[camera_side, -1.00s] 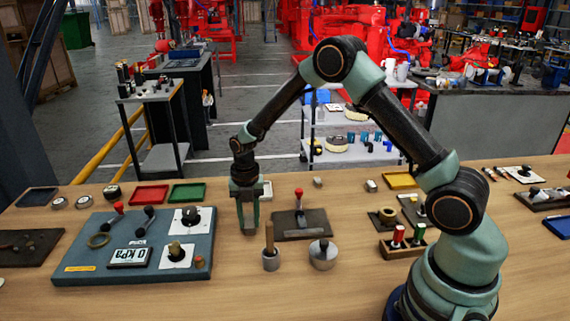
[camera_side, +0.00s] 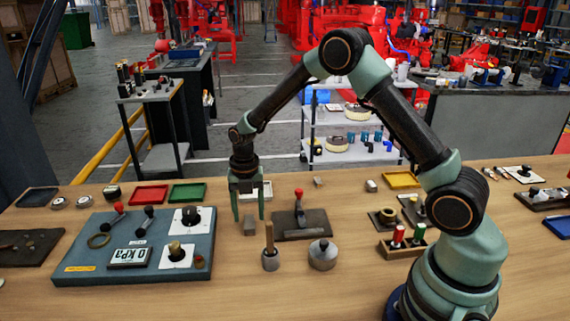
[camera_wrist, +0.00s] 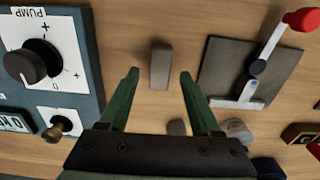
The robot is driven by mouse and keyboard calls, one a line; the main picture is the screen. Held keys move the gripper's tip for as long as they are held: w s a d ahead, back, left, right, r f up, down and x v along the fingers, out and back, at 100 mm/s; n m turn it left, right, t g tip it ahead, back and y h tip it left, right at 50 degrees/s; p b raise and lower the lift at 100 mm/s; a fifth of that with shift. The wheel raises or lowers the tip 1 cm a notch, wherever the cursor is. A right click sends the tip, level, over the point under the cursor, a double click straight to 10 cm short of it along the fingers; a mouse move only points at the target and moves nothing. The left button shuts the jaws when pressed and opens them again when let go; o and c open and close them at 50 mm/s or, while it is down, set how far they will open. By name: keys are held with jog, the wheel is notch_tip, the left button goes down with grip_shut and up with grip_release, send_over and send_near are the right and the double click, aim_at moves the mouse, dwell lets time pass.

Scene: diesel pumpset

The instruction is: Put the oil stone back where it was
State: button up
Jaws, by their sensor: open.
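The oil stone appears to be a small grey block (camera_side: 249,226), standing on bare wood between the blue-grey pump panel and the dark lever plate. In the wrist view the grey block (camera_wrist: 160,66) lies ahead of the fingertips, in line with the gap between them. My gripper (camera_side: 248,214) is open and empty, with its fingers pointing down just above the block; it also shows in the wrist view (camera_wrist: 160,75).
The pump panel (camera_side: 105,222) is to the left, and the plate with the red-knobbed lever (camera_side: 316,226) is close on the right. Red (camera_side: 149,195) and green (camera_side: 187,194) trays lie behind.

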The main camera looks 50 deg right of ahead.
aim_at(249, 221)
jog(key=s+r+m+t, duration=0.1)
jog(key=s+r+m, duration=0.3)
jog(key=r, duration=0.6)
jog(key=s+r+m+t, duration=0.1)
jog(key=s+r+m, duration=0.2)
jog(key=r+m, duration=0.55)
jog(key=s+r+m+t, duration=0.3)
jog(key=s+m, duration=0.8)
jog(key=m, duration=0.3)
jog(key=shift+a+r+t, duration=0.3)
jog(key=shift+a+r, duration=0.05)
